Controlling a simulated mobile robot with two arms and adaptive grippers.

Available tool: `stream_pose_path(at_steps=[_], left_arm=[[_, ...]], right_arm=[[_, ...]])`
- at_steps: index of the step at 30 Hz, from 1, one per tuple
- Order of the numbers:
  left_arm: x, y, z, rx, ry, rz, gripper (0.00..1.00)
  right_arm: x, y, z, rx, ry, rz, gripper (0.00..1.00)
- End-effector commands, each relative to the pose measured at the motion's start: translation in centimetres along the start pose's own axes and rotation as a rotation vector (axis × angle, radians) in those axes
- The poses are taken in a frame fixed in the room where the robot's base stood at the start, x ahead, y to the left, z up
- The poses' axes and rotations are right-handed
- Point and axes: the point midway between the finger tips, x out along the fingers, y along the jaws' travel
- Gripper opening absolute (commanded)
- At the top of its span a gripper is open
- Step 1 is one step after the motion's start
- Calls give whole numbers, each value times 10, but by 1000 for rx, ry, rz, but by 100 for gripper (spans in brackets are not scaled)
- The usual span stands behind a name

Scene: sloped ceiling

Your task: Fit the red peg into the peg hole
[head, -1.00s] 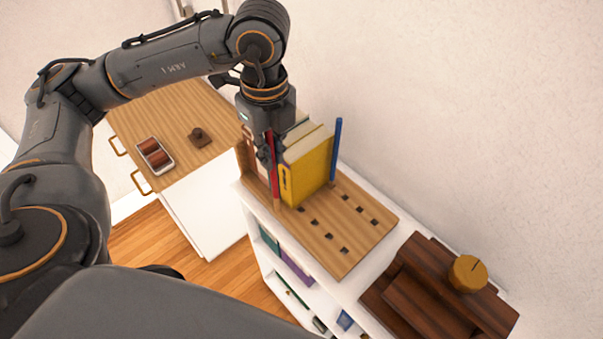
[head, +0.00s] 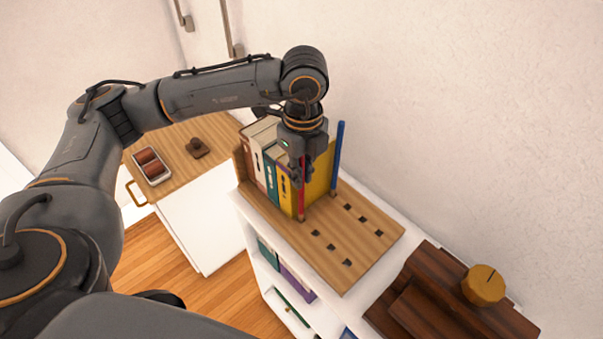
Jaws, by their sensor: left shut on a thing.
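My left gripper (head: 300,172) points down in front of the yellow book and is shut on the red peg (head: 302,202). The peg is upright, with its upper part hidden by the fingers. Its lower end is at the near-row hole closest to the books on the wooden peg board (head: 361,246), covering that hole. I cannot tell whether it is inside the hole or just above it. A blue peg (head: 339,155) stands upright at the board's back row. Several dark square holes show empty. My right gripper is not in view.
Several upright books (head: 271,172) stand close behind the gripper on the white shelf. A dark wooden piece with a round yellowish knob (head: 483,285) is at the right. A wooden-topped cabinet (head: 182,177) holds a small tray (head: 151,167).

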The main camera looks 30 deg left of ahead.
Motion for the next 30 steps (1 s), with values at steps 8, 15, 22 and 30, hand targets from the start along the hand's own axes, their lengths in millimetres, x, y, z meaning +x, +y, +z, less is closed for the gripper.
stream_pose_path(at_steps=[8,15,22,30], left_arm=[[3,0,0,0,0,0,22],[3,0,0,0,0,0,34],[-4,0,0,0,0,0,34],[-50,-1,0,1,-1,-8,34]], right_arm=[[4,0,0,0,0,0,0],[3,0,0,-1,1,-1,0],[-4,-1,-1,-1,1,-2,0],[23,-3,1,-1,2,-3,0]])
